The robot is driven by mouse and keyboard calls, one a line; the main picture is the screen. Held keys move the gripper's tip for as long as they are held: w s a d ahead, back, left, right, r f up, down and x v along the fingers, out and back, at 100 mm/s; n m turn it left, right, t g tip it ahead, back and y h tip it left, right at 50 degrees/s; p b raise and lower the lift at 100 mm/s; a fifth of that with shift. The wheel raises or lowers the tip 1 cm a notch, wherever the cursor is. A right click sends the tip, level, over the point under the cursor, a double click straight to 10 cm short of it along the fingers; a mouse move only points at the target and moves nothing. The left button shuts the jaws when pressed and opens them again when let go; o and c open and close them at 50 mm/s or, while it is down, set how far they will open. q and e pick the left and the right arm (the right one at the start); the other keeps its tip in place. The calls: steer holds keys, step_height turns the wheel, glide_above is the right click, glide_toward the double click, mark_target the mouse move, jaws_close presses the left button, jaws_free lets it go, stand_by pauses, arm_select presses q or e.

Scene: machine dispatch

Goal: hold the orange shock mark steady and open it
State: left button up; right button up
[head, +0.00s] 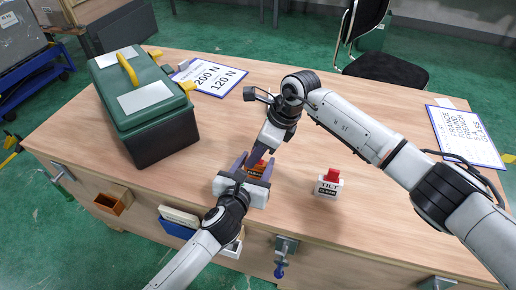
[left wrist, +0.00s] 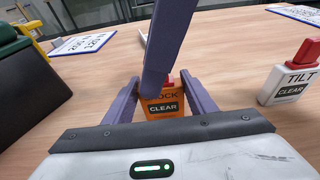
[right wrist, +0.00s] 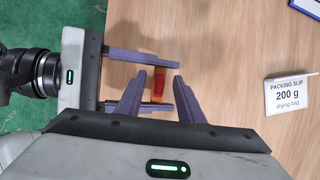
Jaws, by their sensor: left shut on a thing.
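The orange shock mark (head: 259,168) stands on the bench, labelled CLEAR, with a red part at its top. It also shows in the left wrist view (left wrist: 162,108), where its upper part is partly covered by a right finger. My left gripper (head: 246,172) is shut on it, one finger on each side. My right gripper (right wrist: 167,78) comes down from above; its fingers are apart, with the top of the shock mark (right wrist: 158,88) showing between the tips. I cannot tell whether they touch it.
A white TILT mark (head: 328,188) with a red top stands to the right. A green case (head: 147,105) stands at the left. A sheet reading 200 N, 120 N (head: 215,77) lies behind, another sheet (head: 466,135) at the far right. A packing slip (right wrist: 290,94) shows in the right wrist view.

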jaws_close()
steer(key=shift+r, duration=0.3)
stand_by(0.8)
steer(key=shift+r, duration=0.9)
steer(key=shift+r, duration=0.1)
steer(key=shift+r, duration=1.95)
arm_select(q)
steer(key=o, duration=1.6)
